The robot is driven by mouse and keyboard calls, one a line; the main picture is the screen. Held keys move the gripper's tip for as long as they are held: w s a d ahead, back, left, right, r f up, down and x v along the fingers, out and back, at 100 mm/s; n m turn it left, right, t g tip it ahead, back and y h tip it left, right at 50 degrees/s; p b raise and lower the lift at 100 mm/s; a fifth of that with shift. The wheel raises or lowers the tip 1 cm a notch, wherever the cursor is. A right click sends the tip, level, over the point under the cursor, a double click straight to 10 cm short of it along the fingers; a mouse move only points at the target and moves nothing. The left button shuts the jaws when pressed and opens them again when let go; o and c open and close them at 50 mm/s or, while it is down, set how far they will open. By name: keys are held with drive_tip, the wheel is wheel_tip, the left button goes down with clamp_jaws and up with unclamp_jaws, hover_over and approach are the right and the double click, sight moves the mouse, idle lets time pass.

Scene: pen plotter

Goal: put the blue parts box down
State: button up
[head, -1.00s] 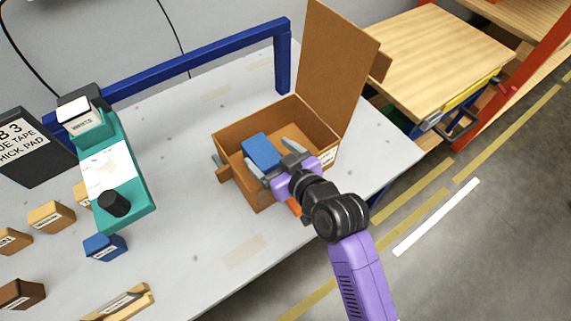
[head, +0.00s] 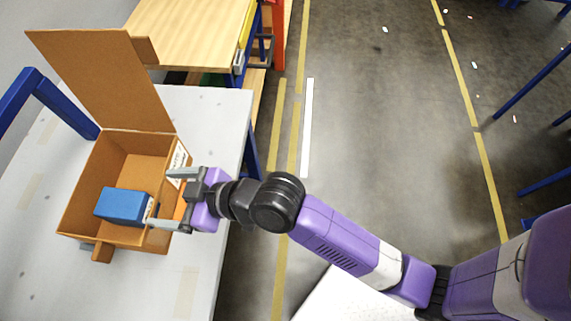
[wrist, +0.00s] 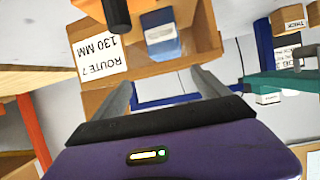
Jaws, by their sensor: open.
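The blue parts box (head: 122,206) lies inside the open cardboard carton (head: 88,180), towards its near left part. It also shows in the wrist view (wrist: 162,40), with a white label on one face, beyond my fingers. My gripper (head: 158,198) is open and empty at the carton's right wall, one finger on each side of the picture in the wrist view (wrist: 162,82). The fingers are apart from the blue box. Whether they touch the carton wall I cannot tell.
The carton's tall flap (head: 105,80) stands up at the back. A "ROUTE 7 130 MM" label (wrist: 98,56) is on its wall. An orange item (head: 181,208) shows by the gripper. The grey table (head: 205,120) ends just right of the carton; open floor lies beyond.

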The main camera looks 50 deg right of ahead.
drive_tip(key=s+d+f+m+t+h, duration=0.2)
drive_tip(key=s+d+f+m+h, duration=0.15)
drive_tip(key=s+d, duration=0.9)
drive_tip(key=s+d+r+h, duration=0.1)
drive_tip(key=s+r, duration=0.1)
drive_tip(key=s, duration=0.3)
drive_tip(key=s+d+r+m+h, duration=0.1)
drive_tip(key=s+d+r, duration=0.1)
drive_tip(key=s, duration=0.3)
drive_tip(key=s+d+r+m+t+h, duration=0.1)
drive_tip(key=s+r, duration=0.3)
drive_tip(key=s, duration=0.2)
drive_tip(key=shift+d, duration=0.3)
